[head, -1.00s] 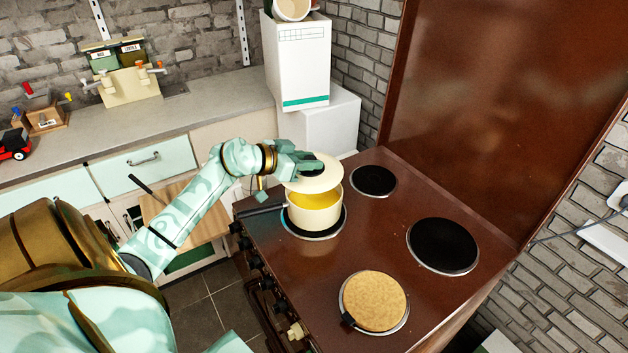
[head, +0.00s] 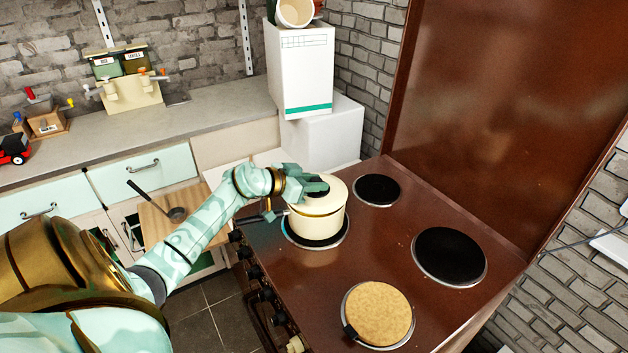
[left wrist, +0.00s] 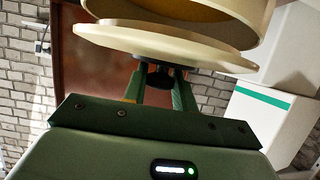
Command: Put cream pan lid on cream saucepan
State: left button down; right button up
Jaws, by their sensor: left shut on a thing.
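The cream pan lid (head: 336,196) is over the pan's mouth in the head view. My left gripper (head: 312,187) is shut on the lid's dark knob. In the left wrist view the gripper (left wrist: 160,80) grips the knob beneath the lid (left wrist: 150,42) in the picture. The saucepan (left wrist: 262,28) shows beyond the lid there, with part of its yellowish inside visible, so the lid is not flush on the rim. My right gripper is not in view.
The stove top (head: 375,235) has bare hotplates at the back (head: 377,190) and right (head: 448,256). A round tan disc (head: 379,313) covers the front one. White boxes (head: 325,135) stand behind the pan. A dark ladle (head: 170,211) lies on a wooden board (head: 152,226).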

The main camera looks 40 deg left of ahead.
pick_arm(q)
jog(key=shift+f, duration=0.25)
jog(key=c, duration=1.1)
grip_release()
jog(key=shift+r, duration=0.35)
jog(key=p+v, duration=0.1)
jog(key=v, duration=0.4)
jog(key=p+v, duration=0.1)
jog(key=v, duration=0.5)
jog(key=shift+w+d+r+p, duration=0.1)
jog(key=shift+w+r+p, duration=0.1)
jog(key=shift+p, duration=0.1)
jog(key=shift+v, duration=0.8)
jog(key=shift+f, duration=0.1)
